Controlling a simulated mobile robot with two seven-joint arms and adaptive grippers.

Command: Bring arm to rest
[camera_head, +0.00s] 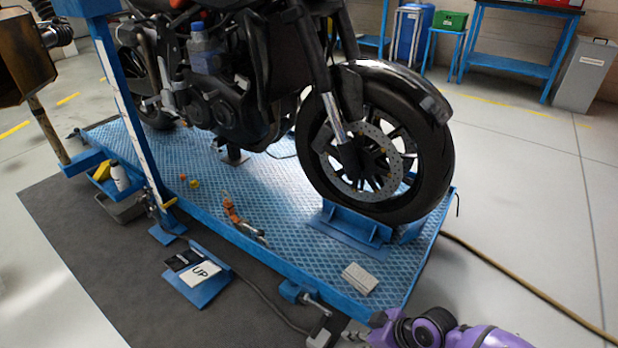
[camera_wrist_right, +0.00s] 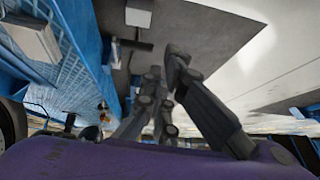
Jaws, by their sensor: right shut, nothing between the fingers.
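My right arm (camera_head: 440,330), purple with black joints, enters at the bottom right of the head view, beside the front corner of the blue lift platform (camera_head: 290,225). My right gripper (camera_wrist_right: 165,75) shows in the wrist view with its dark fingers together and nothing between them. In that view it is over the dark grey mat, apart from the platform on the left. My left arm and gripper are not in the head view.
A black motorcycle (camera_head: 385,150) stands on the platform, its front wheel in a blue chock (camera_head: 350,228). A foot pedal with an UP label (camera_head: 204,272) lies on the dark mat (camera_head: 85,250). A brown hose (camera_head: 525,285) crosses the open floor on the right.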

